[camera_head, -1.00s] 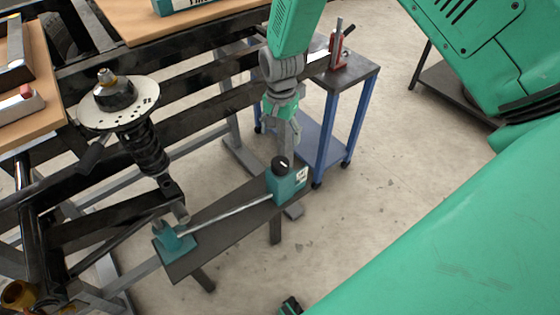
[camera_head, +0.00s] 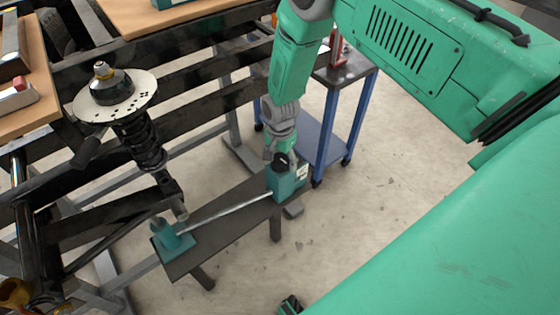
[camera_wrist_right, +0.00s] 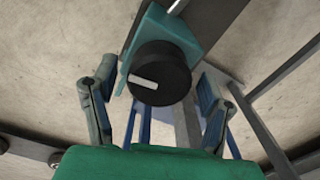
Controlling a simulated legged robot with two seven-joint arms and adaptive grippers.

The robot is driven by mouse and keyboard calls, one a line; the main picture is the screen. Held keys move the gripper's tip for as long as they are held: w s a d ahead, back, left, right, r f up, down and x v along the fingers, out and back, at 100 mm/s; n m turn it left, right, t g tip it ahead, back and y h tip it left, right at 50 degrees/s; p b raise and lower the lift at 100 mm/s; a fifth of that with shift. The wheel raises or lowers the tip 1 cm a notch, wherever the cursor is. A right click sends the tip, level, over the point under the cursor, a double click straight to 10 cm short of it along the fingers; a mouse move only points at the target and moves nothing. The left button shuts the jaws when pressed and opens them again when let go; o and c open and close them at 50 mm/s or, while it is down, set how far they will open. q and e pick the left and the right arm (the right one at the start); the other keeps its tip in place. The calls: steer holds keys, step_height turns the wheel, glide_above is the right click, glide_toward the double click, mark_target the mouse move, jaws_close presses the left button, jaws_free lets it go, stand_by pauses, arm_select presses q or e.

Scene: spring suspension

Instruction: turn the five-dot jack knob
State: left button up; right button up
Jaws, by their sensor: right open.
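The jack's teal box (camera_head: 287,184) stands at the right end of a dark bench, with a small white label on its side; its dots are too small to count. Its round black knob (camera_head: 281,161) is on top, partly hidden by my fingers. In the right wrist view the knob (camera_wrist_right: 160,75) shows a white mark pointing left. My right gripper (camera_head: 279,152) is over the knob from above. In the wrist view its open fingers (camera_wrist_right: 156,85) stand on either side of the knob, with gaps between. My left gripper is not in view.
A rod runs along the dark bench (camera_head: 225,240) to a teal bracket (camera_head: 174,240) at its left end. A spring strut (camera_head: 145,145) with a pale disc stands in the black frame on the left. A blue-legged cart (camera_head: 330,130) stands close behind the jack.

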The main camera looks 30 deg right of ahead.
steer(key=shift+f, duration=0.2)
steer(key=c, duration=1.2)
steer(key=shift+o, duration=0.2)
steer(key=shift+n, duration=0.4)
